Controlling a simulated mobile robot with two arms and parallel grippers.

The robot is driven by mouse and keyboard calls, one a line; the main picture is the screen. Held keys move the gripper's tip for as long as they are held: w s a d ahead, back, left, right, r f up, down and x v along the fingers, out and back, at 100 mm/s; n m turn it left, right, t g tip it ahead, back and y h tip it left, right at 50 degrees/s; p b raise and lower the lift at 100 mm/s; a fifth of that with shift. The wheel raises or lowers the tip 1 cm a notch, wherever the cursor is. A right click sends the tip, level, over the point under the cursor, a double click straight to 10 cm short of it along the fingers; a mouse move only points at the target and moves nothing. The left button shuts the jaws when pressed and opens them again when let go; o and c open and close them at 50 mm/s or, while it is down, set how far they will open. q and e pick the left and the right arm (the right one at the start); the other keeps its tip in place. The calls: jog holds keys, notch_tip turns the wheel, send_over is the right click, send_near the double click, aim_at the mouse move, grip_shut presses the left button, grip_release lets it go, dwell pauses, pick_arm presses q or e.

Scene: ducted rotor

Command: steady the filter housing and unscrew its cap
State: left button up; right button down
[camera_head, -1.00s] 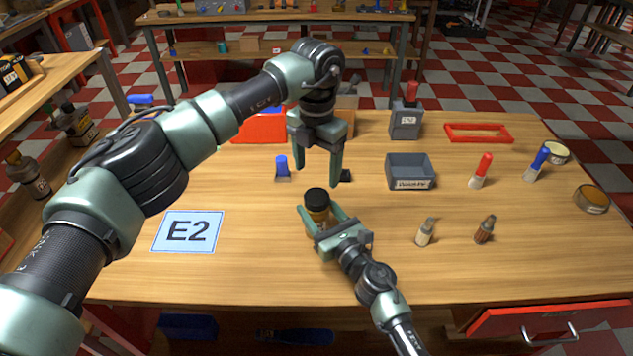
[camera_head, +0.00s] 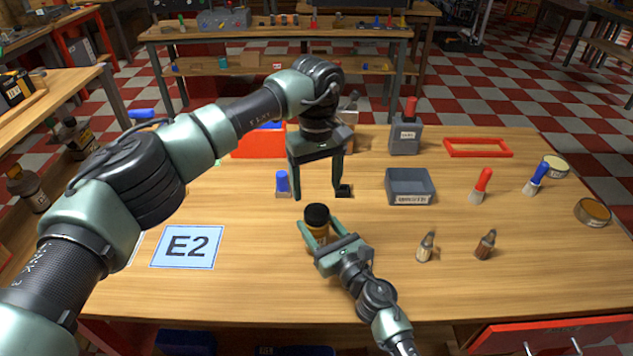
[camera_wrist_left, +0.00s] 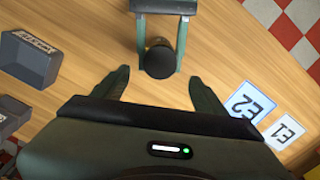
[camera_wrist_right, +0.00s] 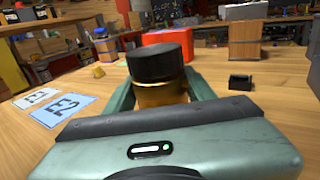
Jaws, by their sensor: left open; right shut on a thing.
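The filter housing (camera_head: 318,236) is an amber, upright cylinder with a black cap (camera_head: 317,214) on top, standing on the wooden table. My right gripper (camera_head: 318,232) is shut on the housing's body from the near side; the right wrist view shows the amber body (camera_wrist_right: 160,95) between its fingers under the black cap (camera_wrist_right: 155,63). My left gripper (camera_head: 320,195) is open and empty, pointing down behind and above the cap. In the left wrist view the cap (camera_wrist_left: 158,62) lies ahead of and between the spread fingers, not touched.
A grey bin (camera_head: 410,187) stands to the right, with small bottles (camera_head: 427,246) nearer the front.

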aim_at(317, 211)
pick_arm(q)
jog(key=m, duration=0.4)
jog(key=shift+f+m, duration=0.25)
jog(key=shift+m, duration=0.15)
notch_tip(317, 211, down, 8)
jog(key=shift+r, duration=0.25)
jog(key=shift+c, duration=0.3)
